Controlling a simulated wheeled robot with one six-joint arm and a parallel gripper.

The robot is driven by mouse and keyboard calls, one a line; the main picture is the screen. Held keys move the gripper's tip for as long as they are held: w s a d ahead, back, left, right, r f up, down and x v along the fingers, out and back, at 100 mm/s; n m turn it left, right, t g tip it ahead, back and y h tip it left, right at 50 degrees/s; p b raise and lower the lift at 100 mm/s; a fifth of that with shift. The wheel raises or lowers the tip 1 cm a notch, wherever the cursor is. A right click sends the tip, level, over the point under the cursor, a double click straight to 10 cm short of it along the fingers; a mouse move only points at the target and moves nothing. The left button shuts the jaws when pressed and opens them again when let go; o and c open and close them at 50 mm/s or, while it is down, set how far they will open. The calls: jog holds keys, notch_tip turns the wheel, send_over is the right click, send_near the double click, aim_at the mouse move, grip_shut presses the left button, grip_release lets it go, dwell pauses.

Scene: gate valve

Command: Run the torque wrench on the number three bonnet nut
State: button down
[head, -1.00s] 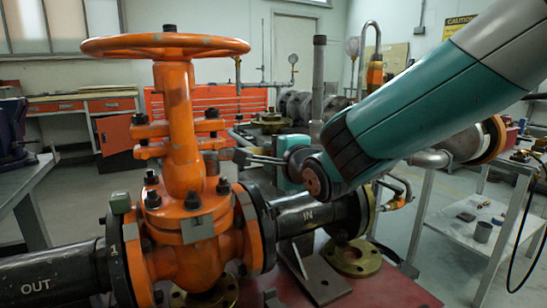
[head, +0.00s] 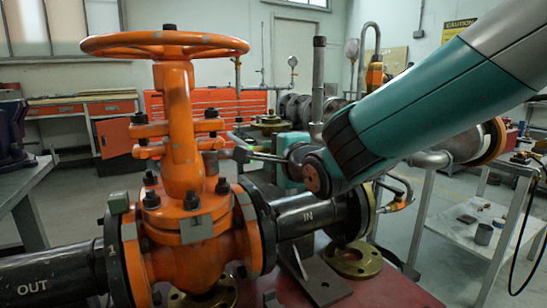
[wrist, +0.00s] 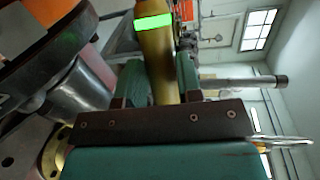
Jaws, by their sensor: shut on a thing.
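The orange gate valve (head: 183,170) stands at left centre in the head view, with its handwheel (head: 165,44) on top. Dark bonnet nuts, such as the front one (head: 192,200) and the right one (head: 223,186), sit around its bonnet flange. I cannot read which is number three. My gripper (head: 292,165) is right of the valve. It is shut on the torque wrench, whose brass-coloured body (wrist: 157,55) with a lit green band stands between the fingers in the wrist view. Contact with a nut cannot be told.
The black IN pipe (head: 308,213) runs right from the valve, below my gripper. A brass flange (head: 352,260) lies on the red bench (head: 385,292). An upright grey pipe (head: 318,80) stands close behind my gripper. A grey trolley (head: 450,233) is at right.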

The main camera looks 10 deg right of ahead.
jog(key=shift+r, duration=0.25)
notch_tip(320, 180, up, 4)
jog(key=shift+p, duration=1.1)
jog(key=shift+r, duration=0.1)
